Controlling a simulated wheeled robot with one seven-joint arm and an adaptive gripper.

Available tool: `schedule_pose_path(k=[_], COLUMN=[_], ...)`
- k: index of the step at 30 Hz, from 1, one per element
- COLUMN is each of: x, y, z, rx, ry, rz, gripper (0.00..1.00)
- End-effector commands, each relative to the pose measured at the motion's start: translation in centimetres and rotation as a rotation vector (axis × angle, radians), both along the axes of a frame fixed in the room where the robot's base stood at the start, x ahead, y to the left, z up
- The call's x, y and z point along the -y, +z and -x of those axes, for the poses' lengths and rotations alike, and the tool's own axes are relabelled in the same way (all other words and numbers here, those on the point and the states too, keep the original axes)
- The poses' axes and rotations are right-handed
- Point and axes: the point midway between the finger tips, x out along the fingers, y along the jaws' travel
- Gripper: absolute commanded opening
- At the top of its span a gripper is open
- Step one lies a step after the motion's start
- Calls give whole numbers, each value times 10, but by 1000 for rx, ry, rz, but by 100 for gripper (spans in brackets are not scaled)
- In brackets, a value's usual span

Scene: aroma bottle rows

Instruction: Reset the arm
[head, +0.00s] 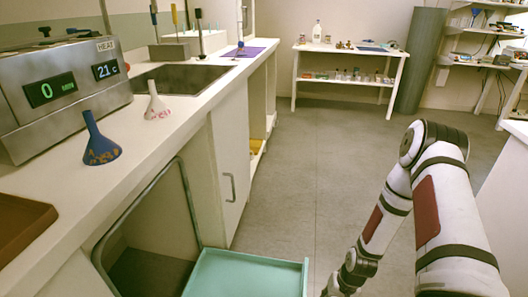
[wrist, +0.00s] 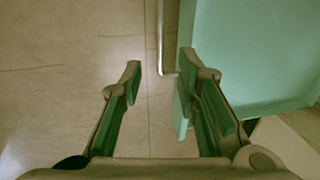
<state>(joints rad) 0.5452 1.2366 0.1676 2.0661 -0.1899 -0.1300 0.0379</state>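My arm reaches down at the right of the head view, and its end runs out of the bottom of the picture. In the head view the teal tray (head: 248,275) is low in front of the counter, left of my arm.
The counter (head: 150,135) along the left bears a heating unit (head: 60,85), a blue funnel (head: 100,150), a patterned white funnel (head: 156,105) and a brown tray (head: 20,225). A white table (head: 350,50) with bottles stands at the back. The floor (head: 315,150) between is clear.

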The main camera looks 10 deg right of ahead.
Motion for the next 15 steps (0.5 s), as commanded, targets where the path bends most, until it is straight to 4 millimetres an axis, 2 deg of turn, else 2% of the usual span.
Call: schedule_pose_path(k=[2,5,9,15], x=[2,7,13,13], y=[10,37,94,180], z=[-5,-14,-28,-34], rx=[1,-1,-12,-30], ry=[9,32,74,124], rz=[9,29,70,125], gripper=[30,30,30,30])
